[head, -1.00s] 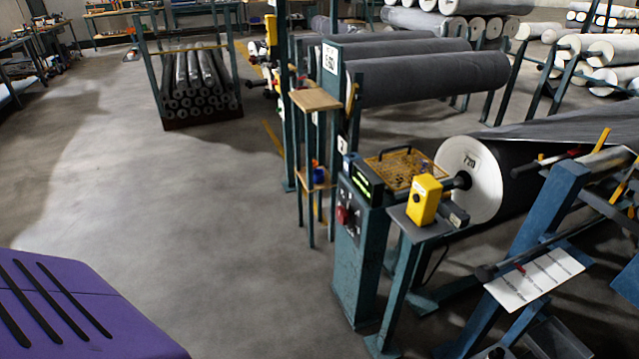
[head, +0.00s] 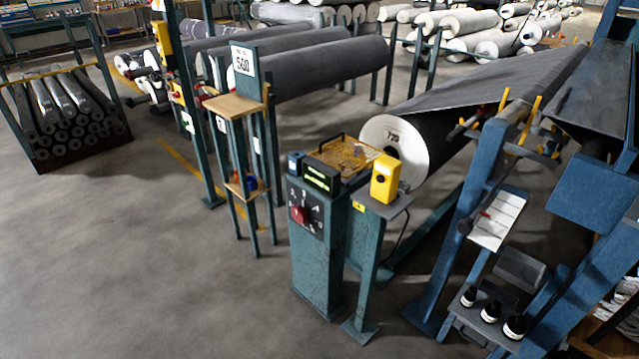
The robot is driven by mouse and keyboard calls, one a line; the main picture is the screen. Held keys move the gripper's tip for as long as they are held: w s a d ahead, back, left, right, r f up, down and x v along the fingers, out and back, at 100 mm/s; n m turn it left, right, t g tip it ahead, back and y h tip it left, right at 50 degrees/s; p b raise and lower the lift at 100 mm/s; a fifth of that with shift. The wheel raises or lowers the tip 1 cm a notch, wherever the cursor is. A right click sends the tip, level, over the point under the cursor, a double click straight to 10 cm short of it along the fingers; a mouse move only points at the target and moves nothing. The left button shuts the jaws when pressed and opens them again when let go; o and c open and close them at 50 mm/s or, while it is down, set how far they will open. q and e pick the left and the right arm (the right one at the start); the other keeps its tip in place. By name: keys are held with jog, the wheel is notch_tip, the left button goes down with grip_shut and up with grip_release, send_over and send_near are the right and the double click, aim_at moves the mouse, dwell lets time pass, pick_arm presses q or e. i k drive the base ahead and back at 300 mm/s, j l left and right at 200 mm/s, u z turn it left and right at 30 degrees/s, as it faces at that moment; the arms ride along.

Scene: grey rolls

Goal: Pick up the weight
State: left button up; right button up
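I cannot tell for sure which thing is the weight. Several small dark round pieces with pale bands (head: 490,311) stand on a low grey tray (head: 469,335) at the lower right, and they may be weights. A dark grey block (head: 520,268) sits just above them on the blue frame. Neither of my grippers is in view.
A teal control post (head: 318,262) and a stand with a yellow box (head: 385,178) are in the centre. The blue machine frame (head: 463,245) fills the right. A shelved stand (head: 243,165) is left of the post. Open floor (head: 130,260) lies at the lower left.

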aim_at(467, 301)
jog(key=j+z, duration=0.35)
jog(key=z, duration=0.15)
jog(key=k+j+z, duration=0.1)
jog(key=j+z, duration=0.25)
jog(key=z, duration=0.15)
jog(key=k+j+z, duration=0.1)
jog(key=j+z, duration=0.25)
jog(key=z, duration=0.15)
